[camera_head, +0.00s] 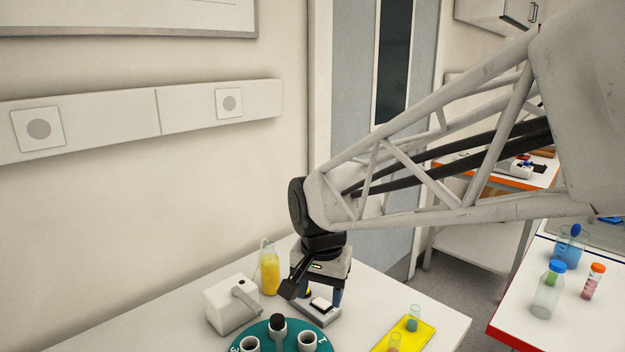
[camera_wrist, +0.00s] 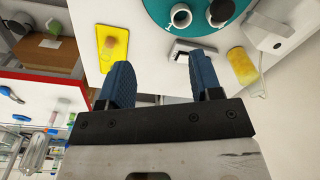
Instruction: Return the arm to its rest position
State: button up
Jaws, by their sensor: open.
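My gripper (camera_head: 322,292) hangs over the white table (camera_head: 445,318), below the end of my white lattice arm, which reaches in from the right. In the wrist view its two blue fingers (camera_wrist: 161,76) are spread apart with nothing between them. In the head view a small white device (camera_head: 322,304) is just below the fingers and partly hidden by them. It also shows beyond the fingers in the wrist view (camera_wrist: 194,53). I cannot tell the exact gap between fingers and device.
A teal disc (camera_head: 262,328) with several cups stands in front. A yellow juice bottle (camera_head: 269,270) and a white box (camera_head: 222,310) are left of my gripper. A yellow mat (camera_head: 426,333) with glasses is to the right. A red-edged table (camera_head: 512,320) holds bottles.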

jog(key=s+d+n+t, duration=0.2)
jog(key=s+d+n, duration=0.1)
jog(key=s+d, duration=1.3)
jog(key=shift+d+f+n, duration=0.3)
jog(key=shift+d+f, duration=0.1)
jog(key=shift+d, duration=0.2)
